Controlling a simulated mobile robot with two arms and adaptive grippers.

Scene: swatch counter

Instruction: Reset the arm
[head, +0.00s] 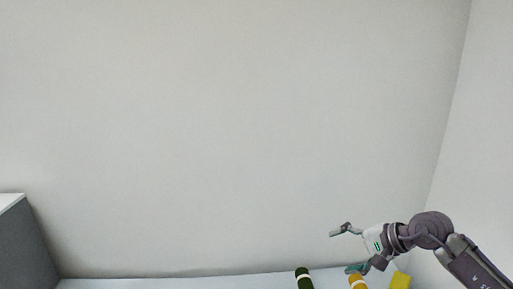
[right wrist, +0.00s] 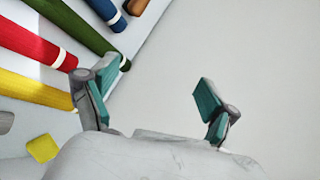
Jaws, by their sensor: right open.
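My right gripper (head: 342,250) is at the lower right of the head view, its arm coming in from the right edge. It is open and empty, its fingers spread and pointing left above the counter. In the right wrist view the two teal-padded fingers (right wrist: 163,100) stand wide apart with nothing between them. My left gripper is not in either view.
A pale counter (head: 180,283) runs along a bare wall. Rolls lie on it: dark green (head: 304,278), yellow (head: 357,282), and, in the wrist view, red (right wrist: 35,45) and blue (right wrist: 104,12). A yellow block (head: 400,281) lies near the right wall. A grey cabinet (head: 25,245) stands left.

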